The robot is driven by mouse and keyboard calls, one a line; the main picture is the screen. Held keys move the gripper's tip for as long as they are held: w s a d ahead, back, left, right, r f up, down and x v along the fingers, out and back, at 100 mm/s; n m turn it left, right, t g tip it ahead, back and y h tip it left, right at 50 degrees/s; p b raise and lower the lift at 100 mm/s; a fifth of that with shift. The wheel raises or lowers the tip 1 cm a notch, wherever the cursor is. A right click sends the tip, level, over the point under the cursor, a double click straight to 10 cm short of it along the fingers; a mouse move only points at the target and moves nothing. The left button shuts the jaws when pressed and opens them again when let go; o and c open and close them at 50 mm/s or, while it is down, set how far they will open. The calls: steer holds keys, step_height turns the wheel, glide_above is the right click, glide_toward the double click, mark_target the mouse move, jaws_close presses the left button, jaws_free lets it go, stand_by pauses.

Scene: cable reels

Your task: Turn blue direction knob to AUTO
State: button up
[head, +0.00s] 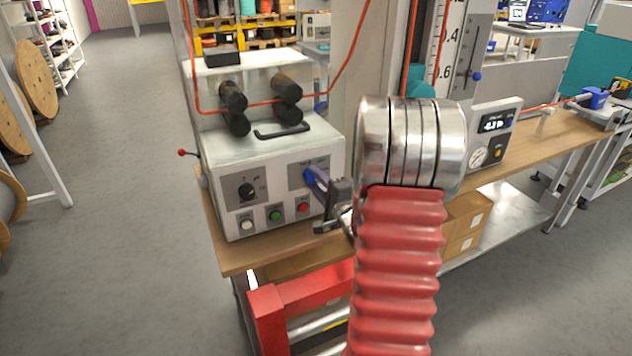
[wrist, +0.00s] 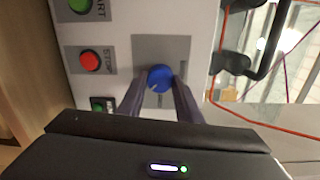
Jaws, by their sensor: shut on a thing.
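The blue direction knob (wrist: 159,77) sits on a grey plate on the front of the white control box (head: 270,160). My gripper (wrist: 160,84) is shut on the knob, with one dark finger on each side of it. In the head view the knob (head: 308,175) shows at the upper right of the box's front, with my gripper (head: 311,178) reaching it from the right. The knob's pointer and the AUTO label are too small or covered to read.
A black knob (head: 246,191) and white, green (head: 275,215) and red (head: 303,207) buttons sit close by on the panel. The red stop button (wrist: 89,60) shows left of the knob. Black rollers (head: 287,90) with an orange cable stand above the box.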

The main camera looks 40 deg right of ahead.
steer(key=shift+s+f, duration=0.1)
steer(key=shift+f, duration=0.15)
steer(key=o, duration=0.7)
steer(key=shift+d, duration=0.1)
steer(key=shift+c, duration=0.2)
steer(key=o, duration=0.4)
steer(key=shift+r, duration=0.1)
steer(key=v, duration=1.3)
steer(key=shift+s, duration=0.35)
